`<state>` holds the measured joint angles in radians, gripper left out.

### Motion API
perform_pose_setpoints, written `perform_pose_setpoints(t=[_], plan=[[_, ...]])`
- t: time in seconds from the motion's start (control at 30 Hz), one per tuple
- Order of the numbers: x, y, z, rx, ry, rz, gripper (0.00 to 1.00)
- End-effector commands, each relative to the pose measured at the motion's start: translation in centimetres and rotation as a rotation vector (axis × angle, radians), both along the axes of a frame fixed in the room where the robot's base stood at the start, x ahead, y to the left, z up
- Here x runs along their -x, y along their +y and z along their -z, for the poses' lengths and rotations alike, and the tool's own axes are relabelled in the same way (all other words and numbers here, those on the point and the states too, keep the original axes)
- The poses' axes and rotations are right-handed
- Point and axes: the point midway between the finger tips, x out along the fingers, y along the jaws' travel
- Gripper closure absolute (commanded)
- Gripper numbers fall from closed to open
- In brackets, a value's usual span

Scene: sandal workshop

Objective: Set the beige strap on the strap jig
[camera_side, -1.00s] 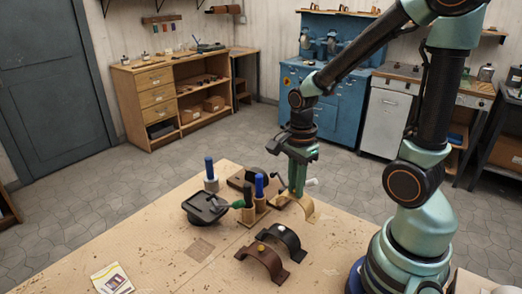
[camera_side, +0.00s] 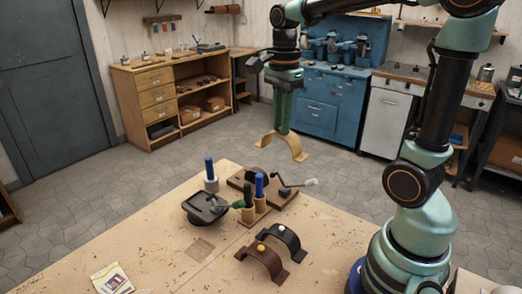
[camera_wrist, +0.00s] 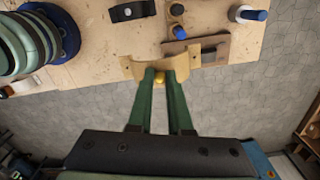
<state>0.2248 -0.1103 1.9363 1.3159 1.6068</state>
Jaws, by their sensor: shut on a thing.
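My gripper (camera_side: 283,131) is shut on the beige strap (camera_side: 297,146) and holds it high above the far end of the bench. The strap is an arch with its open side down and flared ends. In the wrist view the strap (camera_wrist: 132,66) lies across the fingertips (camera_wrist: 160,73), with a yellow knob between them. A brown board (camera_side: 285,201) with a dark rounded form and a crank handle, which looks like the strap jig, lies on the bench below. It also shows in the wrist view (camera_wrist: 196,49), partly hidden by the strap.
Brown (camera_side: 262,262) and black (camera_side: 286,238) arched straps stand on the bench (camera_side: 150,240). The bench's front left is mostly clear, except for a card (camera_side: 113,279).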

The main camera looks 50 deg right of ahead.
Motion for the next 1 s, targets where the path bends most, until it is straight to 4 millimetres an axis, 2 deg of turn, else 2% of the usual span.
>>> perform_pose_setpoints(t=[0.1,0.3,0.5,0.67,0.77,1.0], plan=[[-3.2,-0.6,0.4,-0.001,0.005,-0.001,1.00],[-8.0,-1.5,1.5,-0.001,0.005,-0.002,1.00],[-11.2,-2.1,2.8,-0.001,0.003,-0.002,1.00],[-12.3,-2.3,3.4,-0.001,0.002,-0.002,1.00],[-12.5,-2.3,4.5,-0.001,0.004,-0.002,1.00],[-12.4,-2.3,10.0,-0.002,0.008,-0.002,1.00]])
